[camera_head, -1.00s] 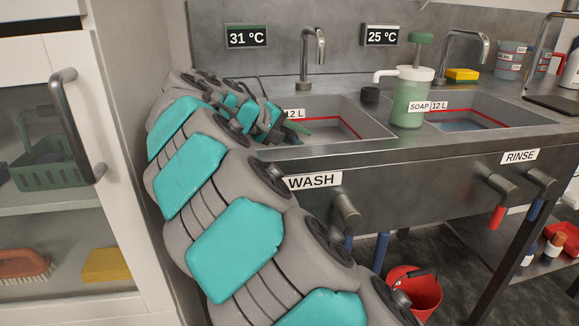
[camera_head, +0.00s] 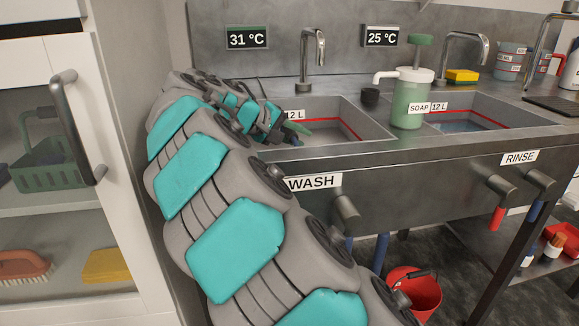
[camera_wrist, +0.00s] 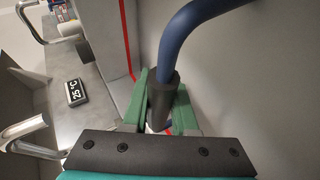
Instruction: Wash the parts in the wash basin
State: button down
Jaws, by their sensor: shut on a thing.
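The wash basin (camera_head: 362,118) is at the centre of the head view, with a red line along its inner wall and a WASH label on its front. My gripper (camera_head: 293,130) is at the basin's left part, its green fingers showing past my wrist. In the wrist view my gripper (camera_wrist: 162,98) is shut on the dark sleeve of a bent blue bar (camera_wrist: 205,18). The bar curves up and right, against a grey wall. Its lower end is mostly hidden by my gripper. I cannot tell whether it touches the basin. My arm hides the basin's left side, and I see no other parts.
A tap (camera_head: 314,50) rises behind the wash basin. A cabinet (camera_head: 110,225) is close on the left. A red bucket (camera_head: 415,290) stands below.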

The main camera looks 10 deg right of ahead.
jog(key=shift+f, duration=0.1)
jog(key=shift+f, duration=0.3)
jog(key=shift+r, duration=0.1)
dwell(0.4)
